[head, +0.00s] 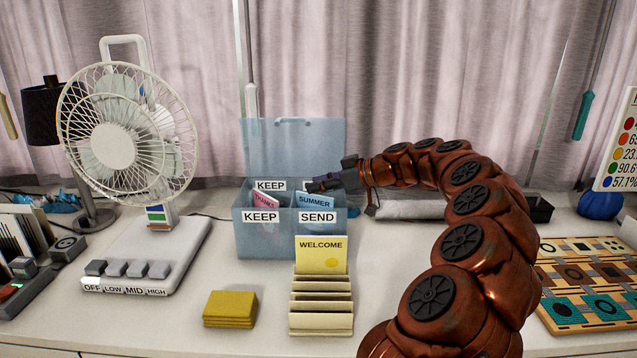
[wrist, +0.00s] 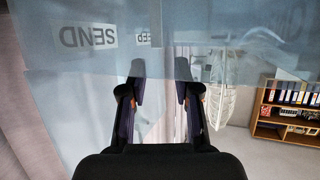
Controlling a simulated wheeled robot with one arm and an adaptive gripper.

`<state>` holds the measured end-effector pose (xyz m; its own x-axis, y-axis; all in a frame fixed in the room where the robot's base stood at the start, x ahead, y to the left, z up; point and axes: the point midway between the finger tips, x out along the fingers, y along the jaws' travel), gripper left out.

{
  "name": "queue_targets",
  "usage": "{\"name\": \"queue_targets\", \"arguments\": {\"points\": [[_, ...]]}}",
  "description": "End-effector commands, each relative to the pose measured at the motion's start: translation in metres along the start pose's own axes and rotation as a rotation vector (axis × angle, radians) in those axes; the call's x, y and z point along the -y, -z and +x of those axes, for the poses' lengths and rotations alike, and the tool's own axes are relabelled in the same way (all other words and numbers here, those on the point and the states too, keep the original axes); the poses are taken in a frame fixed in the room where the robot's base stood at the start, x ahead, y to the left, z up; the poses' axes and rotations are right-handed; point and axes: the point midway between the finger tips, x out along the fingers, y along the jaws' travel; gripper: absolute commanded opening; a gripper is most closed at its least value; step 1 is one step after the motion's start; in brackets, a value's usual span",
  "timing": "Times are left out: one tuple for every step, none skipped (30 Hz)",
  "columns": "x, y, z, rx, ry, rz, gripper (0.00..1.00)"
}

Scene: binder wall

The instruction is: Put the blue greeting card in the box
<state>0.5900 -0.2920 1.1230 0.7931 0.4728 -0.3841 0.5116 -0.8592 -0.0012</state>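A translucent blue box (head: 265,243) with its lid raised stands at mid-table in the head view. Its labels read KEEP on the left and SEND on the right. The blue card marked SUMMER (head: 313,201) stands in the right, SEND side. A pink card (head: 265,201) stands in the left, KEEP side. My gripper (head: 318,184) is over the box's right side, just above the blue card, and partly hides the rear label. In the wrist view, the fingers of my gripper (wrist: 159,72) are apart. No card is clearly seen between them.
A cream rack (head: 321,306) holding a yellow WELCOME card (head: 321,256) stands in front of the box. Yellow envelopes or cards (head: 230,310) lie stacked beside it. A fan (head: 128,140) stands left, a patterned tile board (head: 590,280) right. Table between box and fan base is clear.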

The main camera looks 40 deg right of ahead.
Motion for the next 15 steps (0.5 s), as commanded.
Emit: {"name": "queue_targets", "arguments": {"points": [[-0.002, -0.004, -0.009, -0.003, -0.006, -0.002, 0.31], [-0.002, -0.004, -0.014, -0.003, -0.007, -0.002, 0.31], [-0.002, -0.004, -0.021, -0.003, -0.009, -0.001, 0.31], [-0.003, -0.004, -0.026, -0.003, -0.010, -0.001, 0.31], [-0.003, -0.004, -0.031, -0.003, -0.009, -0.002, 0.31], [-0.002, -0.004, -0.038, -0.003, -0.008, -0.002, 0.31], [-0.002, -0.004, -0.044, -0.004, -0.008, -0.002, 0.31], [-0.002, -0.004, -0.049, -0.004, -0.009, -0.001, 0.31], [-0.002, -0.004, -0.056, -0.003, -0.009, -0.001, 0.31], [-0.002, -0.004, -0.062, -0.003, -0.007, -0.001, 0.31], [-0.002, -0.004, -0.068, -0.003, -0.007, -0.002, 0.31], [-0.002, -0.004, -0.075, -0.004, -0.009, -0.003, 0.31], [-0.002, -0.003, -0.080, -0.004, -0.010, -0.002, 0.31], [-0.002, -0.003, -0.084, -0.004, -0.009, -0.002, 0.31], [-0.001, -0.004, -0.089, -0.002, -0.006, -0.001, 0.31]]}}
